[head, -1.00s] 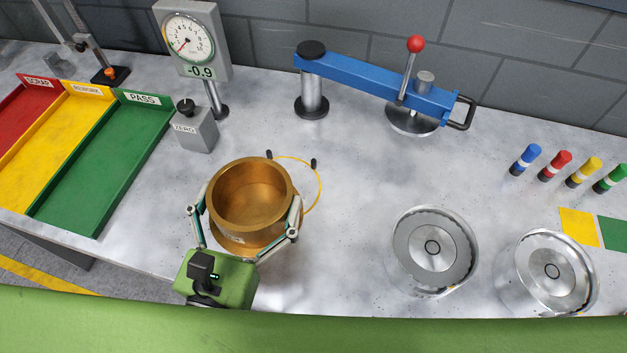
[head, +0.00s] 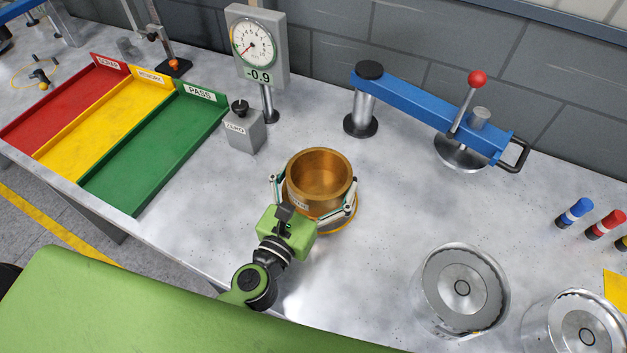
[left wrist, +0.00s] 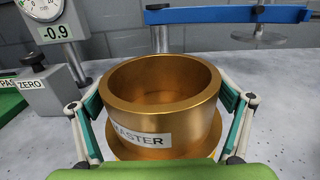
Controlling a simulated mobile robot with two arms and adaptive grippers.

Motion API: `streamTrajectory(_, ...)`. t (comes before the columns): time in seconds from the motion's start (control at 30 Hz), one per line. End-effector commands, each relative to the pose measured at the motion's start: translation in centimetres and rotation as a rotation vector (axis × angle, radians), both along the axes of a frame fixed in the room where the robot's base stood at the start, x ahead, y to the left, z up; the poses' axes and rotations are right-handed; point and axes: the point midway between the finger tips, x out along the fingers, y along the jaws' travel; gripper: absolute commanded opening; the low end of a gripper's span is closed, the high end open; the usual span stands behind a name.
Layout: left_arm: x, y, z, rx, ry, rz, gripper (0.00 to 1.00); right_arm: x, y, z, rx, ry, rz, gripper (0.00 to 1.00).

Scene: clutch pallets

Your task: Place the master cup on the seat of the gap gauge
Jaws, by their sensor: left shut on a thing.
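The brass master cup (head: 319,180) is upright in the middle of the bench, with its label also showing in the left wrist view (left wrist: 140,139). My left gripper (head: 315,196) is shut on it, fingers on both sides. The cup's underside is hidden, so I cannot tell whether it touches the bench. The dial gauge (head: 256,50), reading -0.9, stands behind and to the left. I cannot identify the gap gauge's seat for certain. A thin yellow loop (head: 356,207) shows at the cup's right edge, mostly covered. My right gripper is out of view.
The ZERO block (head: 244,130) stands left of the cup. A blue arm (head: 430,102) with a red-knobbed lever is behind right. Two metal cylinders (head: 462,287) stand front right. The green PASS tray (head: 150,160) lies left. Bare bench lies between cup and cylinders.

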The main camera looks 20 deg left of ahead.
Motion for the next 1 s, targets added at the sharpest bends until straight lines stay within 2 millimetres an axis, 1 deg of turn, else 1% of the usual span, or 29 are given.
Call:
streamTrajectory(0.03,0.4,0.0,0.1,-0.001,-0.010,-0.001,0.37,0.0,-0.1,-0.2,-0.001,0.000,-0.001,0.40)
streamTrajectory(0.13,0.6,-0.1,0.0,-0.002,-0.011,-0.001,0.37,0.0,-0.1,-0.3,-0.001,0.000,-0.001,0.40)
streamTrajectory(0.23,0.9,-0.1,-0.5,-0.003,-0.010,0.000,0.37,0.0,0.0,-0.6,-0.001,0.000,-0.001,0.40)
streamTrajectory(0.33,1.5,-0.1,-1.6,-0.001,-0.009,0.000,0.37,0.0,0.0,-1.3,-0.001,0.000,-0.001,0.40)
streamTrajectory(0.4,1.4,-0.1,-2.6,-0.002,-0.009,0.000,0.37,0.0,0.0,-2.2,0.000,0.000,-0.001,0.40)
streamTrajectory(0.53,1.3,-0.1,-4.0,-0.002,-0.008,0.000,0.37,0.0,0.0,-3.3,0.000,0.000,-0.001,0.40)
streamTrajectory(0.87,1.3,-0.1,-4.0,-0.002,-0.010,0.000,0.37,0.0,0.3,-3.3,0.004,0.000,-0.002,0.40)
streamTrajectory(1.0,1.3,-0.1,-4.4,-0.002,-0.009,0.000,0.37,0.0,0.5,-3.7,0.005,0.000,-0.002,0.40)
